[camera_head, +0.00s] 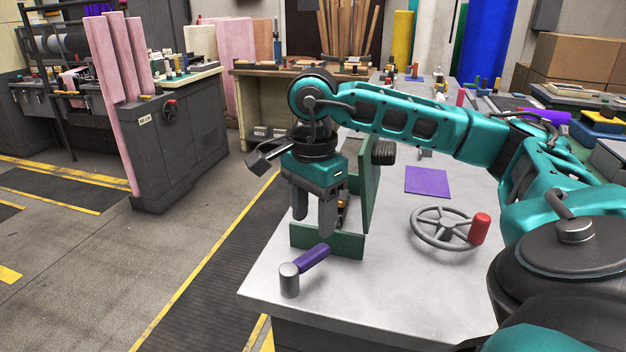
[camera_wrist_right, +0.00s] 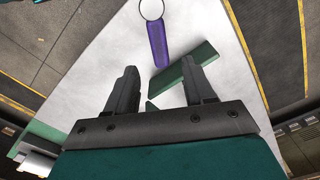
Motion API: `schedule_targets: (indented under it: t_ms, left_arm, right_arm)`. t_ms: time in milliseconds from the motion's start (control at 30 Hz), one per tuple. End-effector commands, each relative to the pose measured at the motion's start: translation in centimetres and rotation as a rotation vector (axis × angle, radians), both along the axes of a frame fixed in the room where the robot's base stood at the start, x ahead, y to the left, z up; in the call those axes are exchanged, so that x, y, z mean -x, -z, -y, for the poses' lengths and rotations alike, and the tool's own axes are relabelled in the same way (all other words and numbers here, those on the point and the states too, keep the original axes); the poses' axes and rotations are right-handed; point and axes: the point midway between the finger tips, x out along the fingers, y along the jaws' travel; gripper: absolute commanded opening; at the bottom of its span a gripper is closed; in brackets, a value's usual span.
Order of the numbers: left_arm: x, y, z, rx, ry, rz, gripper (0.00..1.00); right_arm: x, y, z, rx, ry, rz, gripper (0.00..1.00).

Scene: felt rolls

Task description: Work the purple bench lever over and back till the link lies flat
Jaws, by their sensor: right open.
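The purple lever (camera_head: 313,258) lies low over the near left corner of the bench, beside a short grey post (camera_head: 289,280). In the right wrist view the purple lever (camera_wrist_right: 158,42) points from a pale round end toward my fingers. The link cannot be made out; my gripper covers part of the bracket. My left gripper is out of view.
A grey handwheel with a red knob (camera_head: 480,228) stands right of the bracket. A flat purple square (camera_head: 428,182) lies behind it on the metal bench (camera_head: 400,290). The bench's front and left edges are close to the lever. The bench surface in front of the handwheel is clear.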

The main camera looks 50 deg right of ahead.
Motion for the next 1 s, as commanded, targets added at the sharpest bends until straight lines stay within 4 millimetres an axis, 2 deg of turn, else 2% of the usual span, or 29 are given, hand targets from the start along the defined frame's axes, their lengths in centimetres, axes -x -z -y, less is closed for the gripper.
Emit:
schedule_targets:
  t_ms: [33, 100, 333, 867, 1000]
  left_arm:
    - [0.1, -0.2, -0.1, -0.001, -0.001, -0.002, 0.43]
    - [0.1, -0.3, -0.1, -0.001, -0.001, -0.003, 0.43]
    - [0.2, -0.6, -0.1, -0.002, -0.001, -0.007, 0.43]
    - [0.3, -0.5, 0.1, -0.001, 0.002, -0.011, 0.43]
    - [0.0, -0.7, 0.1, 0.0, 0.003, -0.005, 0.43]
  right_arm:
    - [-0.1, -1.3, -0.1, -0.002, -0.001, 0.003, 0.53]
    - [-0.1, -2.7, -0.1, -0.002, -0.001, 0.004, 0.53]
    - [0.0, -5.5, -0.1, -0.002, 0.0, 0.002, 0.53]
    - [0.0, -5.8, -0.1, -0.003, -0.001, -0.001, 0.53]
    - [-0.2, -5.3, -0.9, -0.032, -0.007, -0.005, 0.53]
